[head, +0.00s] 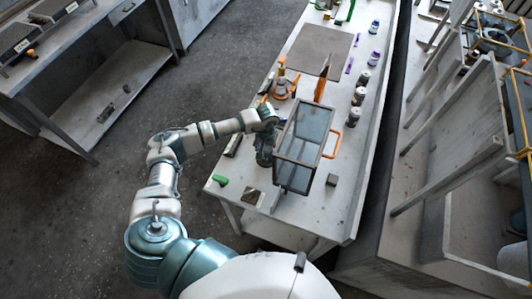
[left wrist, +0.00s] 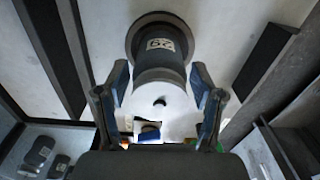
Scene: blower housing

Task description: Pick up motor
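In the left wrist view a round, dark motor (left wrist: 160,45) with a white label stands on a wider round base. Its paler cylindrical part (left wrist: 160,88) points toward my gripper. My left gripper (left wrist: 158,98) is open, with one finger on each side of this part and gaps visible on both sides. In the head view my left gripper (head: 265,150) is low at the table's left side, beside the glass-sided box. My right gripper is in neither view.
The glass-sided box (head: 308,133) with orange handles stands just right of my gripper on the long white table (head: 315,205). Several jars (head: 357,96) line the right side. A green item (head: 220,180) lies near the left corner.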

